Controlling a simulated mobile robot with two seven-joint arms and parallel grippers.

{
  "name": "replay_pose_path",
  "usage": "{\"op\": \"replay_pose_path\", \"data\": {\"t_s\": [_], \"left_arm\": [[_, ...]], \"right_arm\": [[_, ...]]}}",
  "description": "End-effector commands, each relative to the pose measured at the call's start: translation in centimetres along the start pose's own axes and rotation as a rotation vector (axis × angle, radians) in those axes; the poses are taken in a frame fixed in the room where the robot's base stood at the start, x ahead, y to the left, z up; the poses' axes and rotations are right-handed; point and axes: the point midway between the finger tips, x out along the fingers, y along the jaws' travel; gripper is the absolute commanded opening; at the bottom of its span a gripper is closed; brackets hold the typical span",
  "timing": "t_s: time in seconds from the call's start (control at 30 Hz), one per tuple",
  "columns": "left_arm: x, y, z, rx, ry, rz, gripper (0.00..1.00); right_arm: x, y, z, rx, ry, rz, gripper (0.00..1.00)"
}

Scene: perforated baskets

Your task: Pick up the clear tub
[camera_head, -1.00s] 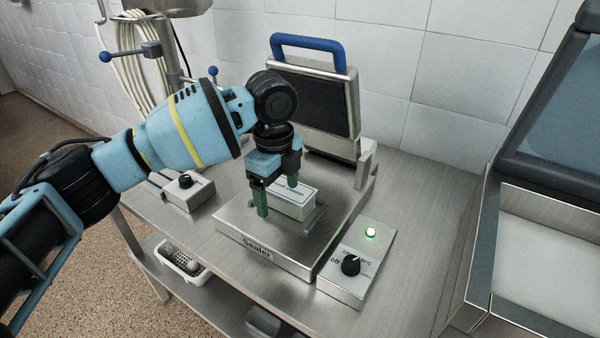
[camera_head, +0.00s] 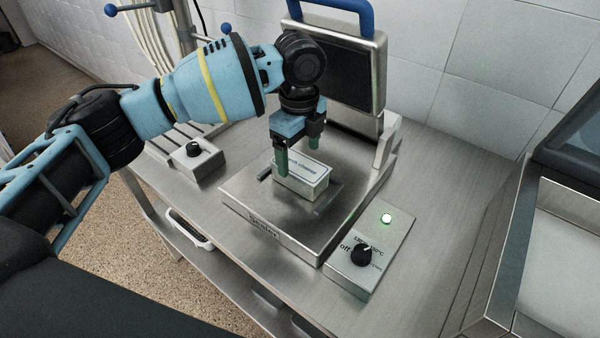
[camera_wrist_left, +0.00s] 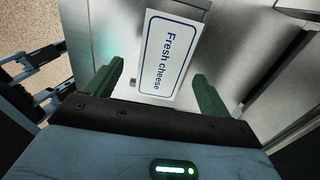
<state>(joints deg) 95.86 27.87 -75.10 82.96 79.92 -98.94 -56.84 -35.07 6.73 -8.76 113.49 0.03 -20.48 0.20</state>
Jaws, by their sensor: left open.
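The tub (camera_head: 302,180) is a small pale box with a white top label, which reads "Fresh cheese" in the wrist view (camera_wrist_left: 170,58). I cannot tell whether its walls are clear. It stands on the flat steel bed of the sealer (camera_head: 255,205). My left gripper (camera_head: 299,155) points down at it from above with green fingers. The jaws are open and empty. In the wrist view the fingers (camera_wrist_left: 158,85) are spread to either side of the label's near end. One finger overlaps the tub's left end in the head view; contact cannot be told. My right gripper is out of view.
The sealer's dark lid (camera_head: 343,72) stands open behind my gripper. A control box (camera_head: 370,250) with a knob and lit green lamp is at front right. Another knob box (camera_head: 195,158) is at left. A steel basin (camera_head: 560,240) stands at right. A white basket (camera_head: 190,230) sits below the tabletop.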

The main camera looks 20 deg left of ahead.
Motion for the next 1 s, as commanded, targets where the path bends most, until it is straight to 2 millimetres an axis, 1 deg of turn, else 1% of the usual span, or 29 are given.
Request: {"op": "replay_pose_path", "data": {"t_s": [0.07, 0.3, 0.4, 0.67, 0.7, 1.0], "left_arm": [[0.6, -0.1, 0.0, -0.001, 0.0, 0.0, 0.82], [3.9, -0.3, 0.2, 0.0, -0.001, 0.002, 0.82], [4.7, -0.3, 0.2, 0.0, -0.001, 0.001, 0.82], [5.1, -0.4, 0.2, 0.0, 0.0, 0.0, 0.82], [5.1, -0.4, 0.2, -0.001, 0.0, 0.0, 0.81], [5.1, -0.4, 0.2, -0.001, 0.0, 0.0, 0.41]], "right_arm": [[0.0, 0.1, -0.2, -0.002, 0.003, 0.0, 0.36], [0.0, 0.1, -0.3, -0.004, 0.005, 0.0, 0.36], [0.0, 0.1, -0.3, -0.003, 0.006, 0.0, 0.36], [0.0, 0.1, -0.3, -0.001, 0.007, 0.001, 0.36], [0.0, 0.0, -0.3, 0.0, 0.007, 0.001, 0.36], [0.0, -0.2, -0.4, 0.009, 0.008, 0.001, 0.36]]}}
